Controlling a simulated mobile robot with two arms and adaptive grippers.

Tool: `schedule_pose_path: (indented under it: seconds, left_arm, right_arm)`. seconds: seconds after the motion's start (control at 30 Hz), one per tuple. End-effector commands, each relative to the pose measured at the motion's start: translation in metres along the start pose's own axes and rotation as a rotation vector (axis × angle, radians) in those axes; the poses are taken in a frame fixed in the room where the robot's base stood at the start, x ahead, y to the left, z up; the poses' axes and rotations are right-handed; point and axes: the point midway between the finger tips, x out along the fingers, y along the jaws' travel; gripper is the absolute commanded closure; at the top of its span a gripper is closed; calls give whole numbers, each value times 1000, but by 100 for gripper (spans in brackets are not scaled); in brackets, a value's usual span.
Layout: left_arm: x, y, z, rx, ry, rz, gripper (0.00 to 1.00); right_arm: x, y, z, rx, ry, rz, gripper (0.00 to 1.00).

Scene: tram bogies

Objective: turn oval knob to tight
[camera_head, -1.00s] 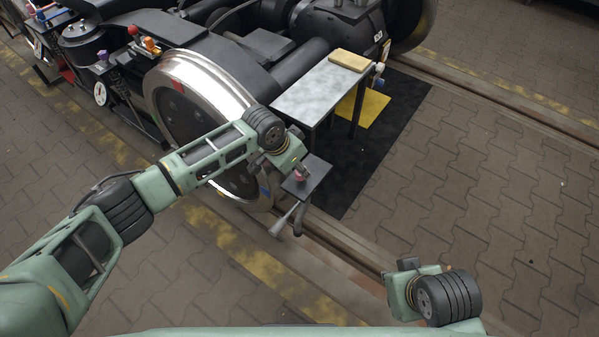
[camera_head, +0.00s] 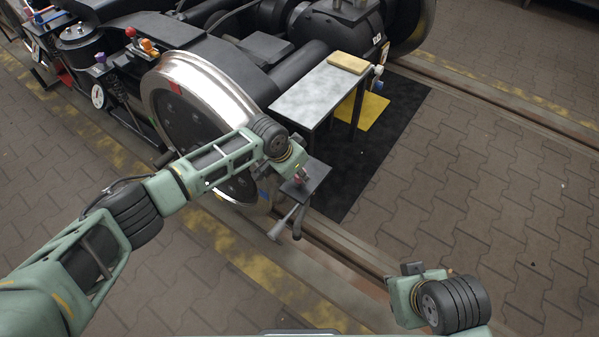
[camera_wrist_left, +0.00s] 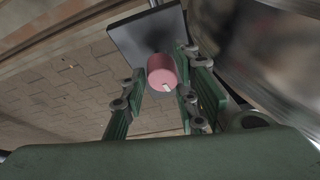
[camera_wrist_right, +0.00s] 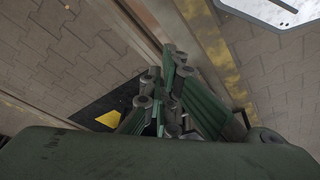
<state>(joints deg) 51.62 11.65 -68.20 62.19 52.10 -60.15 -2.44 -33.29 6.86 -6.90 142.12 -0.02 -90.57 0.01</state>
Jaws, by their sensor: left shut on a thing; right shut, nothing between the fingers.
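A pink-red knob (camera_wrist_left: 162,73) with a white mark on its face is on a dark square plate (camera_wrist_left: 148,32). In the left wrist view it looks nearly round, and it sits between the fingers of my left gripper (camera_wrist_left: 160,92), which is shut on it. In the head view the plate (camera_head: 317,174) stands beside the large wheel, and my left gripper (camera_head: 297,172) reaches it from above, mostly hiding the knob. I cannot read any tight marking. My right gripper (camera_wrist_right: 165,85) is shut and empty, away from the knob, above the floor.
The large metal-rimmed wheel (camera_head: 180,72) is close beside my left arm. A grey-topped table (camera_head: 312,96) with a tan block (camera_head: 348,63) stands behind the plate. Grey handles (camera_head: 287,222) hang below the plate. The paved floor (camera_head: 500,180) at right is open.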

Motion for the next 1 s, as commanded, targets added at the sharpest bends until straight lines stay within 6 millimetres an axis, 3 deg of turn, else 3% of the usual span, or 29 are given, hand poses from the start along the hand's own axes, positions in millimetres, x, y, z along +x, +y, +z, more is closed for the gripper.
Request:
schedule_pose_path:
  seconds: [0.1, 0.27, 0.53, 0.87, 0.9, 1.0]
  left_arm:
    - [0, 4, -1, 1, 1, 7, 98]
    - [-1, 6, -2, -13, 1, 5, 98]
    - [-1, 8, -3, -78, 1, -21, 98]
    - [2, 9, -3, -84, 3, -20, 98]
    - [2, 10, -3, -84, 3, -20, 70]
    - [2, 9, -3, -83, 3, -21, 61]
  right_arm:
    - [0, 0, 0, 0, 0, 0, 100]
    - [-3, 0, -3, 0, 3, 0, 100]
    - [24, 0, -4, -2, -17, -2, 100]
    - [28, -1, -3, -2, -17, -3, 100]
    - [28, -1, -3, -2, -17, -3, 100]
    - [28, -1, -3, -2, -16, -3, 100]
